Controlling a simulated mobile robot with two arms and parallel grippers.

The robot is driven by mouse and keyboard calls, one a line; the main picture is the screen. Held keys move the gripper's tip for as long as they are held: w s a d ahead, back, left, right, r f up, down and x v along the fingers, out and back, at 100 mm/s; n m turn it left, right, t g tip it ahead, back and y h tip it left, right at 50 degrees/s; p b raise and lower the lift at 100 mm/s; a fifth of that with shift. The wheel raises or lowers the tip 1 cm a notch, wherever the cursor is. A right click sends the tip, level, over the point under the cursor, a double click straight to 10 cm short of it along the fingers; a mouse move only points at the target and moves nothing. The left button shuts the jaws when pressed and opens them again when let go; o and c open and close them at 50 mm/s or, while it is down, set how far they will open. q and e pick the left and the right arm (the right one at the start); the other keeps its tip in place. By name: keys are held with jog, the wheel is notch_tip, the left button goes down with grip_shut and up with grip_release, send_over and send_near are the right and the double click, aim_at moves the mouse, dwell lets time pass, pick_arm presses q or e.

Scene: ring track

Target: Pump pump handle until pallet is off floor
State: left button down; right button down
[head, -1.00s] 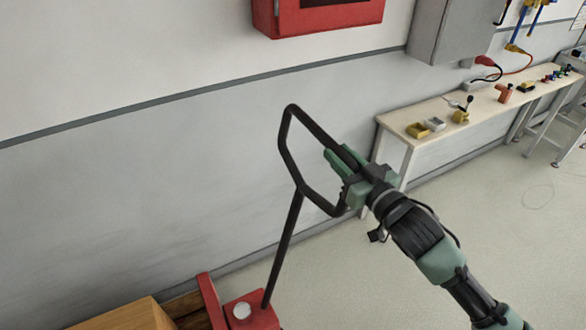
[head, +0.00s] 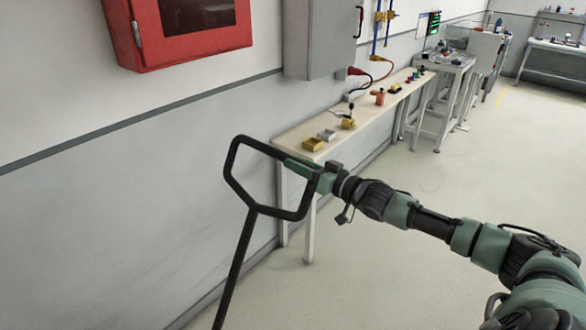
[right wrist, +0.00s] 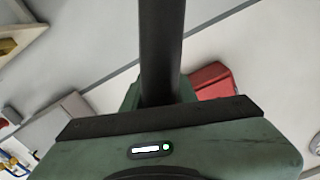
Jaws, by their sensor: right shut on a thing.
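The pump handle (head: 236,265) is a black bar that rises from the bottom edge in the head view and ends in a closed angular loop. My right gripper (head: 303,168), green and black, is shut on the right side of that loop. In the right wrist view the dark handle bar (right wrist: 161,50) runs up from the gripper, with green finger parts beside it. The handle's lower end, the red pump body and the pallet are outside the head view, so the gap to the floor is hidden. My left gripper is not in view.
A long bench (head: 290,130) with small trays and tools stands along the wall behind the handle. A red wall cabinet (head: 135,52) and a grey cabinet (head: 310,45) hang above. The pale floor (head: 420,270) to the right is open.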

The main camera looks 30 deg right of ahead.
jog(key=c, duration=1.2)
grip_release()
jog(key=shift+f, duration=0.1)
jog(key=shift+o, duration=0.2)
jog(key=shift+f, duration=0.15)
jog(key=shift+s+d+f, duration=0.1)
jog(key=shift+s, duration=0.15)
jog(key=v, duration=0.5)
jog(key=shift+b, duration=0.4)
jog(key=shift+s+d+r, duration=0.15)
jog(key=shift+s, duration=0.35)
jog(key=shift+s+d+r, duration=0.15)
jog(key=shift+s, duration=0.35)
